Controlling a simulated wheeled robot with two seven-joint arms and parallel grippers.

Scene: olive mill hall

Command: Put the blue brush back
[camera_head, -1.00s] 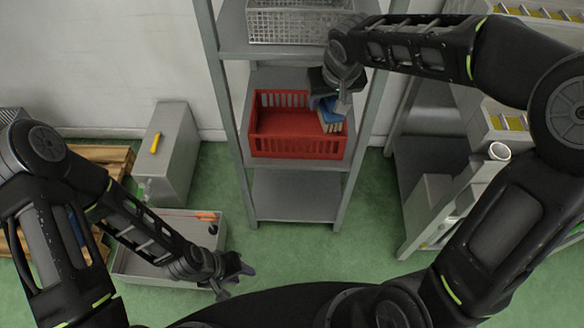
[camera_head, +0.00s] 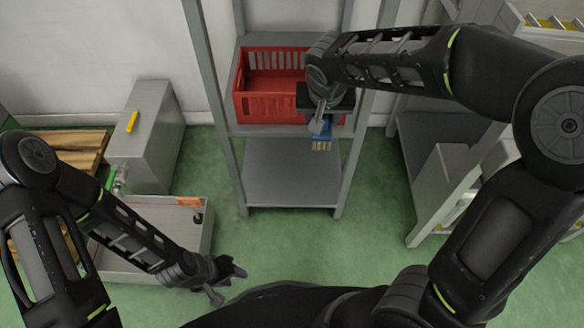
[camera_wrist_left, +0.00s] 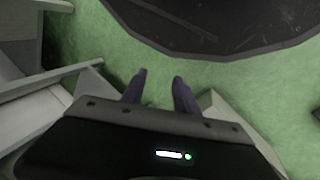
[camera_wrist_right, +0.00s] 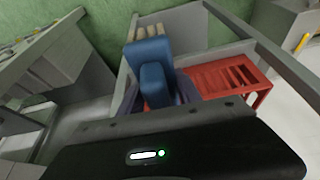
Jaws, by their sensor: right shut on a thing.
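The blue brush (camera_head: 324,134) with pale bristles is in my right gripper (camera_head: 318,119). It hangs in front of the shelf unit, below the right end of the red crate (camera_head: 268,106), bristles pointing down in the head view. In the right wrist view the blue brush (camera_wrist_right: 150,58) sits between the fingers, and the red crate (camera_wrist_right: 228,76) is to its right, apart from it. My right wrist hides the crate's right part in the head view. My left gripper (camera_head: 232,281) is low at the left, open and empty; its spread fingers show in the left wrist view (camera_wrist_left: 160,90).
The grey shelf unit (camera_head: 290,176) has upright posts close to my right wrist; its lower board is bare. A grey bin (camera_head: 207,240) with an orange-handled thing stands left. A metal box (camera_head: 155,140) with a yellow item stands behind it. Another rack (camera_head: 440,190) is right. Green floor lies between.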

